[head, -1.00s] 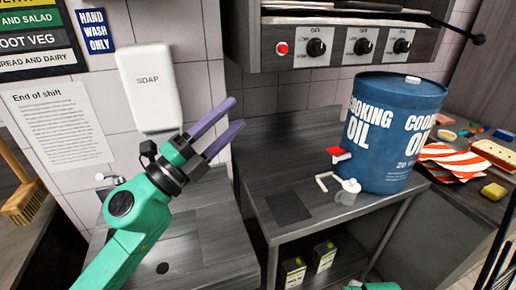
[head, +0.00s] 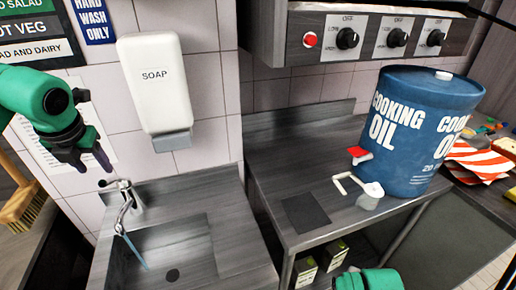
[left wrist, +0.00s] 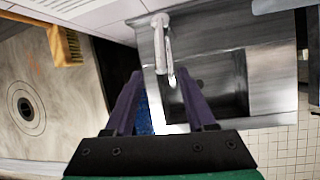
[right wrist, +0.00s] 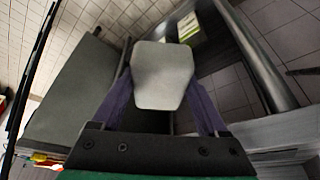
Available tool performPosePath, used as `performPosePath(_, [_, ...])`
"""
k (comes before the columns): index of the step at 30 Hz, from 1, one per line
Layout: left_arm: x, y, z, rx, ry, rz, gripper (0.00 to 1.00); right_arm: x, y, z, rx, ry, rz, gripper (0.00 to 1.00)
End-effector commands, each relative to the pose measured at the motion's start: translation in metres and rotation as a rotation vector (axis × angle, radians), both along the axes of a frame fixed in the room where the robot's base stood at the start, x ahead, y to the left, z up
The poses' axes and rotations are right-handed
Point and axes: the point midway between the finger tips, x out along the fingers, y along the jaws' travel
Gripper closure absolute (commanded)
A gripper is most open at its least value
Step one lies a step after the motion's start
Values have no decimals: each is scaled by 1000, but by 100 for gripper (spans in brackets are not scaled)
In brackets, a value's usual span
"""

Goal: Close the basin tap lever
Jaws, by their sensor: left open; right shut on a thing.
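The metal basin tap (head: 127,200) stands at the back left of the steel basin (head: 205,232). A thin blue stream of water (head: 134,250) runs from its spout. My left gripper (head: 92,160) is open and empty, above and slightly left of the tap. The left wrist view shows the tap (left wrist: 162,45) beyond the gap between its fingers (left wrist: 159,88). My right gripper (right wrist: 162,95) is shut on a pale grey block-like thing (right wrist: 162,75); it is outside the head view.
A white soap dispenser (head: 155,85) hangs on the wall above the basin. A broom (head: 22,203) leans at far left.

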Motion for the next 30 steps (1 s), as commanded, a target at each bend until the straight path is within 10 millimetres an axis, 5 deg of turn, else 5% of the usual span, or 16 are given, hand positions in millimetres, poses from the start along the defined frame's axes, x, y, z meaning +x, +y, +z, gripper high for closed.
performPosePath(10, [27, 18, -72, -2, 3, -3, 44, 0, 0, 18, 0, 0, 0, 76])
performPosePath(20, [31, 21, -85, -1, 0, -5, 44, 0, 0, 19, 0, 0, 0, 76])
performPosePath(25, [31, 20, -85, -1, 0, -5, 100, 0, 0, 19, 0, 0, 0, 76])
performPosePath(30, [31, 20, -84, -1, 0, -5, 100, 0, 0, 19, 0, 0, 0, 76])
